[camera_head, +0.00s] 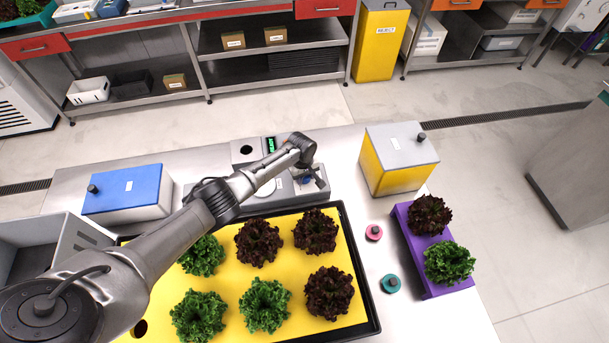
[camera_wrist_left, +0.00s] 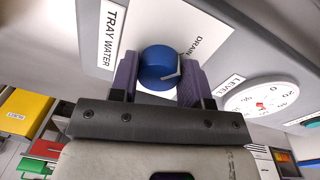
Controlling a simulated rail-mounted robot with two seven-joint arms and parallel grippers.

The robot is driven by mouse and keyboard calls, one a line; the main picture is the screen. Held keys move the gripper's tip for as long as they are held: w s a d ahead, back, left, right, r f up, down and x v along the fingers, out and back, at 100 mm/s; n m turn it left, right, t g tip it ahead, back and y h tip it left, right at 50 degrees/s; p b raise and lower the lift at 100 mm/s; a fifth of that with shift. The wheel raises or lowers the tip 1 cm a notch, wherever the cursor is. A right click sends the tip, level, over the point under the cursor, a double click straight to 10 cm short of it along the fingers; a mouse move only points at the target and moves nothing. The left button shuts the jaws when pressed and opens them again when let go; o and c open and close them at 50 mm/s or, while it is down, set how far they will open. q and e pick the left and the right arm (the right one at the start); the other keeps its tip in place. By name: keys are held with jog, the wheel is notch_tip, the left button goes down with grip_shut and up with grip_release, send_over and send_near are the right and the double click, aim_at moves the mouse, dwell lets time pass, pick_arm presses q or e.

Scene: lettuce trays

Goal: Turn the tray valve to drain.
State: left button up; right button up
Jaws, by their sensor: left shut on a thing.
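The tray valve is a round blue knob (camera_wrist_left: 157,66) on a white plate (camera_wrist_left: 190,22) of the grey panel, with a white pointer mark on its right side. The plate reads DRAIN at the knob's upper right, and a TRAY WATER label (camera_wrist_left: 108,38) is at its left. My left gripper (camera_wrist_left: 158,82) is shut on the knob, one purple-grey finger on each side. In the head view, my left gripper (camera_head: 313,180) is over the grey control unit (camera_head: 215,210), largely covering the knob. Part of the plate's lettering is hidden. My right gripper is not in view.
A LEVEL dial (camera_wrist_left: 262,100) is beside the knob. A black-rimmed tray (camera_head: 376,322) with a yellow top holds several lettuces in front of the unit. A yellow box (camera_head: 398,180) stands right, a blue-lidded box (camera_head: 125,195) left. A purple tray (camera_head: 440,288) carries two lettuces.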

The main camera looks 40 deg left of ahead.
pick_arm(q)
jog(key=o, duration=0.9)
jog(key=r, duration=0.9)
jog(key=s+r, duration=0.1)
jog(key=r, duration=0.4)
jog(key=shift+a, duration=0.25)
jog(key=shift+w+f, duration=0.1)
